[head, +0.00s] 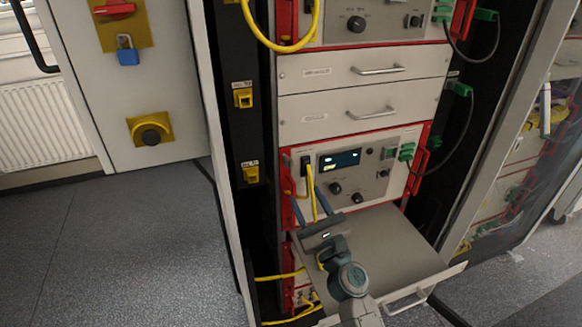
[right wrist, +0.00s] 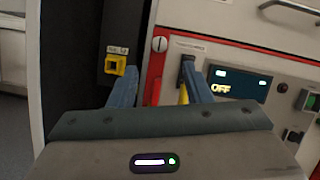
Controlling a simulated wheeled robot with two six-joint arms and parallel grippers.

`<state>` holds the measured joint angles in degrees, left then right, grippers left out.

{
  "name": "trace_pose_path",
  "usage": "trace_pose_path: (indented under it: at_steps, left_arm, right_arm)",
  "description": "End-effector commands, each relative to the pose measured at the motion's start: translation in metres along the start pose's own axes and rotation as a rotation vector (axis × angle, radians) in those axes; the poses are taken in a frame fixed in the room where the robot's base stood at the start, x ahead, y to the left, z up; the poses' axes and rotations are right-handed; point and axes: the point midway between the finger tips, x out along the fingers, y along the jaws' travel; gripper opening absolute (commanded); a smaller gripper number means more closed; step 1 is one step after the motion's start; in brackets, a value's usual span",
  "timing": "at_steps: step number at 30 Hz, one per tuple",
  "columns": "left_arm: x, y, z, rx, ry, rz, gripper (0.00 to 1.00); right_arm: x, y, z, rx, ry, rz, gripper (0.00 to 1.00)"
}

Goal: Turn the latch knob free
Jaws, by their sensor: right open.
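A small round pale knob with a dark upright slot (right wrist: 159,44), which looks like the latch knob, sits at the top of a red strip on the left edge of the instrument panel. My right gripper (head: 310,202) is open and empty in front of the lower left of that panel. In the right wrist view its two blue fingers (right wrist: 158,82) stand apart, with the knob showing above and between them, apart from both. In the head view the knob is too small to make out clearly. My left gripper is out of view.
A black plug (right wrist: 188,70) with a yellow cable (head: 314,190) hangs close by the right finger. The panel (head: 378,180) has a lit display (head: 340,160) reading OFF. A grey pull-out shelf (head: 400,250) juts out below. Yellow sockets (head: 250,174) line the dark post at left.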

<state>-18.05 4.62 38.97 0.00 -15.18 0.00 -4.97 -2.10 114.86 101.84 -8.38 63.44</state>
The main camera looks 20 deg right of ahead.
Motion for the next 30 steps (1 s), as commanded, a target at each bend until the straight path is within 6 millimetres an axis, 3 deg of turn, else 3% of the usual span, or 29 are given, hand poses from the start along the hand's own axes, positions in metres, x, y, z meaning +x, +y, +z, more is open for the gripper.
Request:
trace_pose_path:
  at_steps: [9, 15, 21, 29, 30]
  left_arm:
    - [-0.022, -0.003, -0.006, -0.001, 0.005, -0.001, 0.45]
    - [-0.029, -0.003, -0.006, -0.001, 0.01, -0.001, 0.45]
    - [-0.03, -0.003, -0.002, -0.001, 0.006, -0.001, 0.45]
    - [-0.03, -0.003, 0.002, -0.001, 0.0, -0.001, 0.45]
    - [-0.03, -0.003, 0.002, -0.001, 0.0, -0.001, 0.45]
  right_arm:
    - [0.059, 0.0, 0.004, -0.005, -0.003, 0.002, 0.45]
    - [0.088, 0.0, 0.003, -0.007, -0.003, 0.003, 0.45]
    - [0.1, 0.001, 0.002, -0.007, -0.002, 0.003, 0.45]
    - [0.1, 0.001, 0.001, -0.007, -0.001, 0.004, 0.45]
    - [0.1, 0.001, 0.001, -0.007, -0.001, 0.004, 0.37]
